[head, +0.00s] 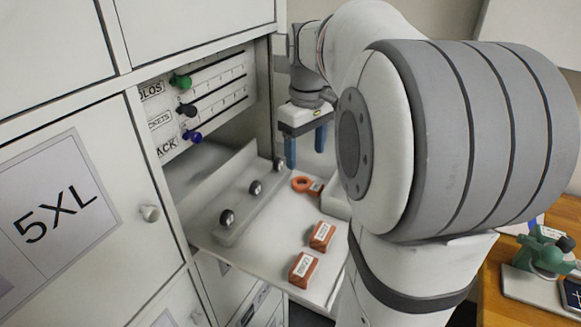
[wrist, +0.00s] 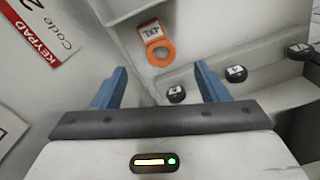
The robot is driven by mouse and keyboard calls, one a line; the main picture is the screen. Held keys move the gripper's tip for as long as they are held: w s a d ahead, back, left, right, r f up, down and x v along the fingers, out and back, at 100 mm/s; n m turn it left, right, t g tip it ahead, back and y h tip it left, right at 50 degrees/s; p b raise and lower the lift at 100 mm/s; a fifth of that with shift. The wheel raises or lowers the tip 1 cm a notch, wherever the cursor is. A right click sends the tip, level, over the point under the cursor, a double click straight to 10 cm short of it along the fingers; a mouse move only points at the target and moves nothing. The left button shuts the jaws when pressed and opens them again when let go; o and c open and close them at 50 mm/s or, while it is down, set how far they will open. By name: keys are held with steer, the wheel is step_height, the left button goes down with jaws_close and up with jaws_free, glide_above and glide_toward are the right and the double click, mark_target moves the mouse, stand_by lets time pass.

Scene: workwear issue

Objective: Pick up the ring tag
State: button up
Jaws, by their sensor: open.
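The ring tag (head: 302,184) is orange, with a round ring and a white label, and lies flat on the pale shelf (head: 277,232) near its back. In the wrist view the ring tag (wrist: 156,46) lies beyond the fingertips, roughly midway between them, its ring end nearer to me. My gripper (head: 305,152) has two blue fingers and is open and empty, above the back of the shelf. In the wrist view the gripper (wrist: 161,80) shows both fingers spread, apart from the tag. My arm hides part of the shelf's right side in the head view.
Two orange-brown labelled blocks (head: 322,236) (head: 303,269) lie nearer the shelf front. A ledge with several dark round knobs (head: 255,187) runs along the left, also in the wrist view (wrist: 236,73). Colored sliders (head: 187,110) are on the panel behind. A keypad sign (wrist: 40,32) is at left.

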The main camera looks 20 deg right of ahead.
mark_target(303, 176)
steer(key=shift+w+a+f, duration=0.1)
steer(key=shift+w+f, duration=0.15)
steer(key=shift+f, duration=0.3)
step_height(303, 176, down, 7)
steer(key=shift+r, duration=0.2)
steer(key=c, duration=1)
